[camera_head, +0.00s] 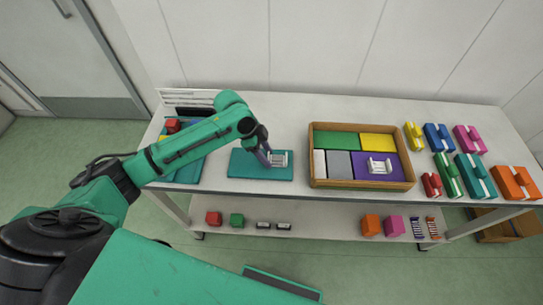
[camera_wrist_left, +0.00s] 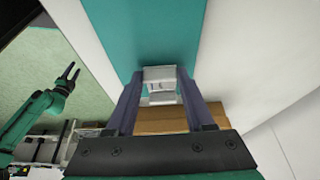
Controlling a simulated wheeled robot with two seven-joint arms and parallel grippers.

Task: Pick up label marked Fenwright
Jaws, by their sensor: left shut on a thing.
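A small white label piece (camera_head: 280,158) is at the teal mat in the middle of the table. My left gripper (camera_head: 269,156) is over that mat and shut on the piece. In the left wrist view the white piece (camera_wrist_left: 162,85) sits between the two fingers, above the teal surface (camera_wrist_left: 150,30). I cannot read any name on it, nor tell whether it touches the mat (camera_head: 245,170). My right gripper (camera_wrist_left: 72,74) shows at the left of the left wrist view, its fingers apart and empty.
A wooden tray (camera_head: 362,186) right of the mat holds coloured blocks and another white piece (camera_head: 380,166). Several coloured boxes (camera_head: 468,168) stand at the right. A lower shelf (camera_head: 320,224) carries small blocks. Items (camera_head: 173,126) and a white panel (camera_head: 185,97) are at the left.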

